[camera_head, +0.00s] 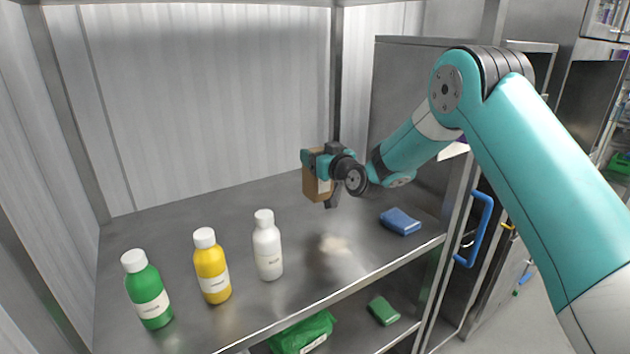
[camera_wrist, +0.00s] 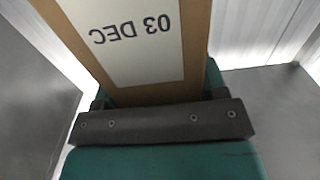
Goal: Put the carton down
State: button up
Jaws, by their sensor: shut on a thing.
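A brown carton (camera_head: 315,187) is held in my gripper (camera_head: 330,178) above the metal shelf (camera_head: 200,210). My gripper is shut on the carton, and there looks to be a gap between the carton and the shelf. In the wrist view the carton (camera_wrist: 195,50) fills the upper middle, with a white label reading "03 DEC" upside down. The dark gripper pad (camera_wrist: 165,122) lies across its near side. The carton's far side is hidden.
Green (camera_head: 148,290), yellow (camera_head: 211,268) and white (camera_head: 267,247) bottles stand at the shelf's front left. A blue folded item (camera_head: 400,221) lies at right. A pale patch (camera_head: 334,245) marks the shelf between. The back of the shelf is clear.

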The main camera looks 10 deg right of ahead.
aim_at(324, 187)
notch_tip(324, 187, down, 8)
jog(key=shift+r+p, duration=0.1)
jog(key=shift+p, duration=0.6)
jog(key=o, duration=1.4)
jog(key=shift+f, duration=0.2)
jog(key=shift+o, duration=0.2)
jog(key=shift+r, duration=0.1)
